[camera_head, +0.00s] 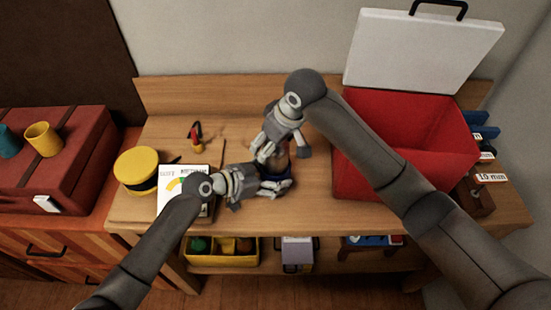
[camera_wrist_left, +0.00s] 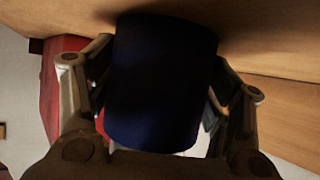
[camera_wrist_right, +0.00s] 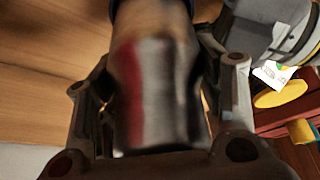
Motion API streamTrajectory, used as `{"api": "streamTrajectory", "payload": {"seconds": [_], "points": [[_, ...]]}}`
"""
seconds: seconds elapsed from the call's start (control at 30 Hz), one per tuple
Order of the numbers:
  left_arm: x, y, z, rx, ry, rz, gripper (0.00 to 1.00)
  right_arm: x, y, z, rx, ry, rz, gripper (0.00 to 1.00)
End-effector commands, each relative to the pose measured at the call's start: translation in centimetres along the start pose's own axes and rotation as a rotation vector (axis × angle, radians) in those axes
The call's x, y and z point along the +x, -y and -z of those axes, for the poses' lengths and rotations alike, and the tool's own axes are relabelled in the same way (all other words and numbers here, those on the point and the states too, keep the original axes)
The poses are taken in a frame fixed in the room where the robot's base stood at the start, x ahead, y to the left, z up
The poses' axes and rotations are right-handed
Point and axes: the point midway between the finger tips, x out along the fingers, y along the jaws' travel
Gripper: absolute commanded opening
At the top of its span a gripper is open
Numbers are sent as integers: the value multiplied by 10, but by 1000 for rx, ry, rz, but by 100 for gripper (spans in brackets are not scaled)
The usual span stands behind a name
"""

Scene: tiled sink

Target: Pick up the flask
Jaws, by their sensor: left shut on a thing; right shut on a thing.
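The flask stands between my two grippers on the wooden workbench, mostly hidden by them in the head view; its brownish upper part (camera_head: 281,160) shows between the fingers. My left gripper (camera_head: 275,186) is shut on its dark blue lower part, which fills the middle of the left wrist view (camera_wrist_left: 163,85). My right gripper (camera_head: 284,148) is shut on the shiny metallic upper part, seen in the right wrist view (camera_wrist_right: 158,95) with a red streak along it. I cannot tell whether the flask touches the bench.
An open red toolbox (camera_head: 380,172) with a raised white lid (camera_head: 420,48) stands to the right. A yellow-topped round thing (camera_head: 136,167) and a white booklet (camera_head: 172,180) lie to the left. Red-handled pliers (camera_head: 196,133) lie behind. The bench top (camera_head: 235,95) is clear at the back.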

Motion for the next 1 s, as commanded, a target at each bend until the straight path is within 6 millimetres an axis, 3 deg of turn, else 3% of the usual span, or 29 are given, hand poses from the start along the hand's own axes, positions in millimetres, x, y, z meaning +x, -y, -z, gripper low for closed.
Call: {"api": "streamTrajectory", "payload": {"seconds": [0.27, 0.7, 1.0], "points": [[0, 0, -1, -1, 2, 0, 60, -5, -1, 3, 0, -4, -3, 6], [0, 0, -1, -1, 3, 0, 60, -77, 0, 33, -2, -5, -3, 6], [0, 0, -1, -1, 3, -1, 60, -94, 0, 39, 0, -2, -1, 6]]}}
